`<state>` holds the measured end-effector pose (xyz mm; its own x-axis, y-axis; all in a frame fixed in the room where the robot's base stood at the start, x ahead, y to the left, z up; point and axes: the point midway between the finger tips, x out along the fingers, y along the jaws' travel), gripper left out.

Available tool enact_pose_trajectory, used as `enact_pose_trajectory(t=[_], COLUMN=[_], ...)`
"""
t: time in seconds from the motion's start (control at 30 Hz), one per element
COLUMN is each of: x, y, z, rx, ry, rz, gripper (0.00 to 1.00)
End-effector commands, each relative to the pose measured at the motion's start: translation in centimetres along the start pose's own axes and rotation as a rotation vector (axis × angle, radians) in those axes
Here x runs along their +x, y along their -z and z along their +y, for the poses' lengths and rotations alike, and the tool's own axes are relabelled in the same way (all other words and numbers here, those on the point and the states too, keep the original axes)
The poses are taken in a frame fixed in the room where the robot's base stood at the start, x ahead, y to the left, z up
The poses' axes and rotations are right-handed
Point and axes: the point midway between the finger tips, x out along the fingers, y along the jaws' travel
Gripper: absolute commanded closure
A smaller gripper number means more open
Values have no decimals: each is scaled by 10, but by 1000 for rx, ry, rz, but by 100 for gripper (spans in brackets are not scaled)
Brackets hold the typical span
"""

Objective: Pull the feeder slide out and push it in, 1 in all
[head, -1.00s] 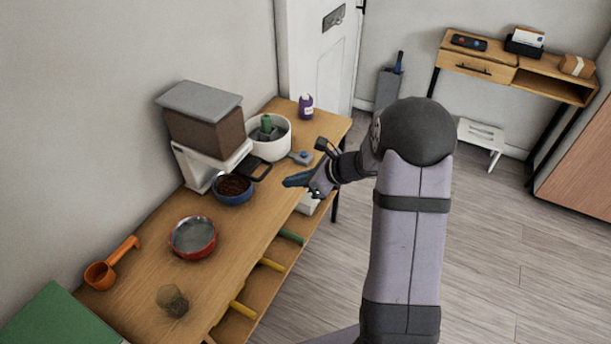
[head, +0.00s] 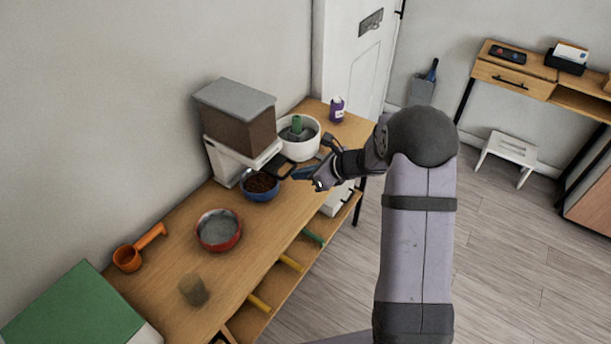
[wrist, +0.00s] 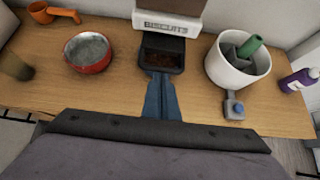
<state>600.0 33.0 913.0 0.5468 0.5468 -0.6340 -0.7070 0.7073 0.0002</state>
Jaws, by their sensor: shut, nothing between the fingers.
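The feeder (head: 235,118) has a grey lid, a brown hopper and a white base, and stands against the wall. Its black slide (head: 284,168) sticks out at the front; in the wrist view the slide (wrist: 176,44) projects below the "BISCUITS" label, with brown contents in its opening. A blue bowl (head: 262,191) of brown biscuits stands at the feeder's front in the head view. My gripper (head: 299,174) is shut and empty. In the wrist view its blue fingers (wrist: 160,82) point at the slide's front edge; contact cannot be told.
A red bowl (head: 219,243), orange scoop (head: 138,249), cup (head: 193,291) and purple bottle (head: 337,108) share the wooden counter.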

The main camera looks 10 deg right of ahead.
Motion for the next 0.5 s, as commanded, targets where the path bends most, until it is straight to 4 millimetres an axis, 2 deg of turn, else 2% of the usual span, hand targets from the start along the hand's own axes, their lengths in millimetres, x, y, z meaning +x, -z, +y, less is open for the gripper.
enact_pose_trajectory(t=[0.03,0.17,0.5], x=[9,21,23], y=[-6,-17,-21], z=[1,1,1], rx=[-5,-2,-2], ry=[-3,-2,-2], rz=[0,-1,-5], gripper=[100,100,100])
